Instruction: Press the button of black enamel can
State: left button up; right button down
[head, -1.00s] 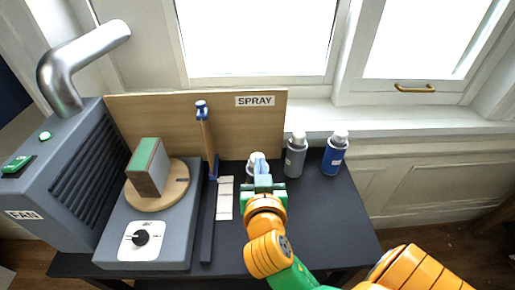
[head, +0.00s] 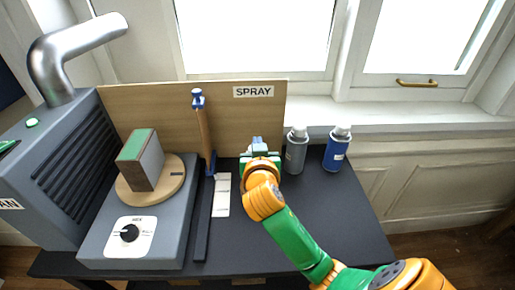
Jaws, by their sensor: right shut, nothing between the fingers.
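My right gripper (head: 257,141) reaches in from the lower right over the dark table, just left of the grey spray can. It is shut and empty, and its fingertips are small and partly hidden by its own wrist. No black can can be made out; the spot behind and under this gripper is hidden. A grey can with a white cap (head: 296,150) stands upright to the right of the gripper, apart from it. A blue can with a white cap (head: 336,149) stands further right. My left gripper is not in view.
A wooden board with a SPRAY label (head: 253,92) stands behind. A grey turntable unit with a dial (head: 130,233) carries a green-topped block (head: 142,160). The fan box (head: 60,160) stands left, a blue-tipped upright (head: 204,130) nearer the middle. The table's right front is partly clear.

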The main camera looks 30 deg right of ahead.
jog(key=shift+f, duration=0.45)
jog(key=shift+a+f, duration=0.1)
